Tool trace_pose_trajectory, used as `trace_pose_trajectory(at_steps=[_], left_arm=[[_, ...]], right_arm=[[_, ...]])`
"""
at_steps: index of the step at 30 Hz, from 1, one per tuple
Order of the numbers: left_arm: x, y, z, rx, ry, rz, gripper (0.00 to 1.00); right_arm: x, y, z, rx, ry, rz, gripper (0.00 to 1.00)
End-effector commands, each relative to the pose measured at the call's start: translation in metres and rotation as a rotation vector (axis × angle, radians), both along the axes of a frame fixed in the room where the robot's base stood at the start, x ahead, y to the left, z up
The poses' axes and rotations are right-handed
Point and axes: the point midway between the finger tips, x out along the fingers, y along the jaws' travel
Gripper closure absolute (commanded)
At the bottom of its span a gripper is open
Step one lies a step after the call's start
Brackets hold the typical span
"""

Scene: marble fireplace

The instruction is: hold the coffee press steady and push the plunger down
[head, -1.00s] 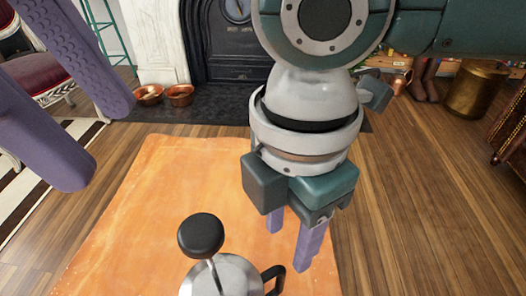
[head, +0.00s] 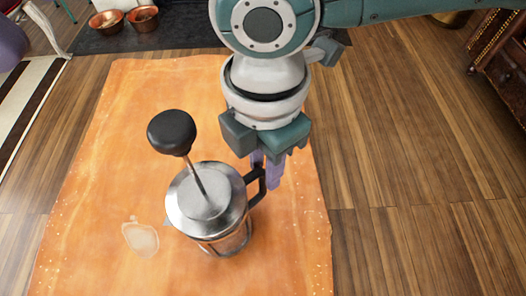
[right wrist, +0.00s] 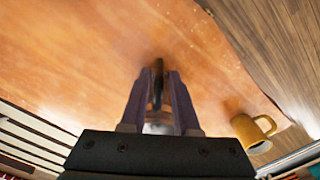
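A small pale object (head: 140,238) lies left of the press. Copper pots (head: 107,21) stand at the dark hearth. The right wrist view shows a yellowish mug (right wrist: 250,132) with a handle.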

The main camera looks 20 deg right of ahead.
Motion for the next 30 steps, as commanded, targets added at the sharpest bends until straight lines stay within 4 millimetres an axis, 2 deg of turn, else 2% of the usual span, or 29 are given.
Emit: trace_pose_trajectory(at_steps=[1,7,30], left_arm=[[0.0000,0.0000,0.0000,0.000,0.000,0.000,0.50],[0.0000,0.0000,0.0000,0.000,0.000,0.000,0.50],[0.0000,0.0000,0.0000,0.000,0.000,0.000,0.50]], right_arm=[[0.0002,-0.0002,0.0001,0.000,0.000,0.000,0.77],[0.0002,-0.0002,0.0002,0.000,0.000,-0.001,0.99],[0.0001,-0.0001,0.0004,0.000,0.000,0.000,1.00]])
